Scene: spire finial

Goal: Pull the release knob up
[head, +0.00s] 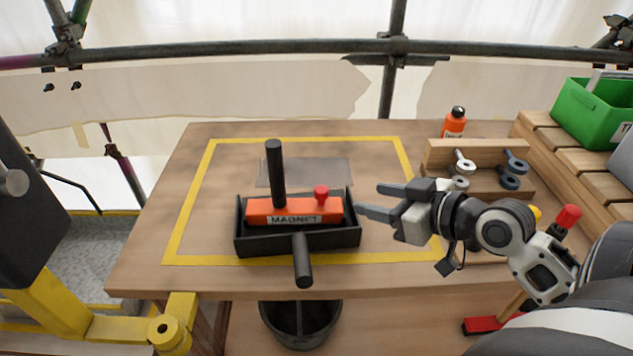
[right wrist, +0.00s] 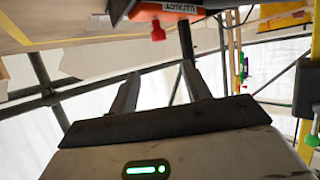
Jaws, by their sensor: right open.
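The orange magnet block (head: 285,209), labelled MAGNET, sits in a black tray (head: 255,245) on the wooden table. A black post rises from its left part and a black handle sticks out at the front. The red release knob (head: 321,191) stands on top of the block near its right end; it also shows in the right wrist view (right wrist: 157,32). My right gripper (head: 367,198) is open and empty just right of the knob, its fingers pointing left towards it, apart from it. In the right wrist view my fingers (right wrist: 160,70) are spread below the knob. My left gripper is out of view.
Yellow tape (head: 188,216) marks a rectangle on the table around the tray. A wooden rack (head: 440,151) with eye bolts and an orange bottle (head: 454,123) stand behind my right arm. A green bin (head: 590,108) is at far right. A dark bucket (head: 300,325) sits below the front edge.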

